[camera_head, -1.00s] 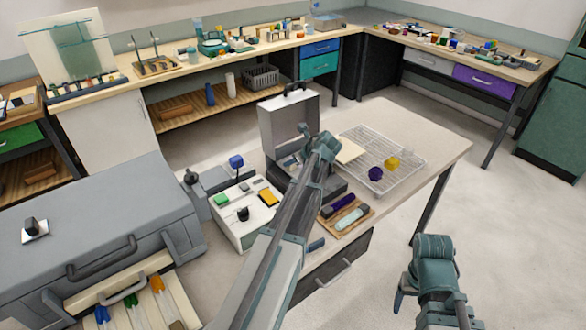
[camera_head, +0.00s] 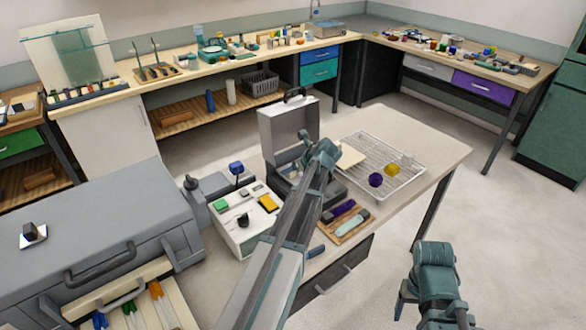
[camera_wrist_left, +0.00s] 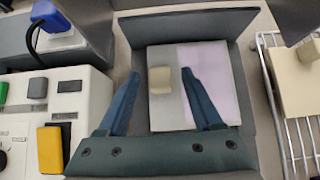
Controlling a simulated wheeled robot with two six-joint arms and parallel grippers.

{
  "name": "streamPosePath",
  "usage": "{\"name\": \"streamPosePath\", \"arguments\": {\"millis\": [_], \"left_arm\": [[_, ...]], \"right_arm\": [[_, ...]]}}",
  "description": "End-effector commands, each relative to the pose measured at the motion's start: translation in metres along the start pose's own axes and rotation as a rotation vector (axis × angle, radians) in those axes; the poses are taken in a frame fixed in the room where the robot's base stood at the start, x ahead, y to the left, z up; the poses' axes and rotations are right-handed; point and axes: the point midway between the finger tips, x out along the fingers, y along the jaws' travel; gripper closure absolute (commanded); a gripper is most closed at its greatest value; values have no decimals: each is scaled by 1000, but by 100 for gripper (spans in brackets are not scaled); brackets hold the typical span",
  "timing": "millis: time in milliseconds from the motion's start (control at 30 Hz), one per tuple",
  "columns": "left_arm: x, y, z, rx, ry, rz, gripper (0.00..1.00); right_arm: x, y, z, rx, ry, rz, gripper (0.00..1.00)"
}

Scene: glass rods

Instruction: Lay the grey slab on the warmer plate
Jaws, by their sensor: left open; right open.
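The grey slab (camera_wrist_left: 178,108) is a flat pale piece with a small beige knob (camera_wrist_left: 160,81) on top. In the left wrist view it lies inside the dark open case, over what looks like a lavender plate (camera_wrist_left: 222,85) that shows at its right side. I cannot tell how flat it rests. My left gripper (camera_wrist_left: 160,76) is open, with its fingertips on either side of the knob and gaps to both. In the head view my left arm hides most of the case's inside. My right gripper (camera_head: 434,302) is open and empty, low at the right, off the table.
The case's raised lid (camera_head: 288,134) stands behind the left gripper. A white control box (camera_head: 232,240) is left of it. A wire rack (camera_head: 405,172) at right holds a cream slab (camera_head: 350,156), a purple piece (camera_head: 376,180) and a yellow piece (camera_head: 392,169). A wooden tray (camera_head: 345,236) lies in front.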

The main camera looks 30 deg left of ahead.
Motion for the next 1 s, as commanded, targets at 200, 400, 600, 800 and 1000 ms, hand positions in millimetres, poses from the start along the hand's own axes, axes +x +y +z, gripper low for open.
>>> {"name": "streamPosePath", "arguments": {"millis": [200, 400, 600, 800, 1000], "left_arm": [[-44, 1, 4, 3, 0, -2, 33], [-82, 1, 4, 3, -1, -2, 33], [-108, 0, 2, 2, 0, -2, 33], [-118, 0, 1, 0, 0, -1, 33], [-119, 0, 0, 0, 0, 0, 33]], "right_arm": [[-34, 3, 2, 0, 0, 0, 28], [-61, 6, 4, 0, 0, 0, 28], [-78, 7, 4, 0, 0, 0, 28], [-83, 8, 5, -1, 0, 0, 28], [-83, 8, 5, -1, 0, 0, 28]]}}
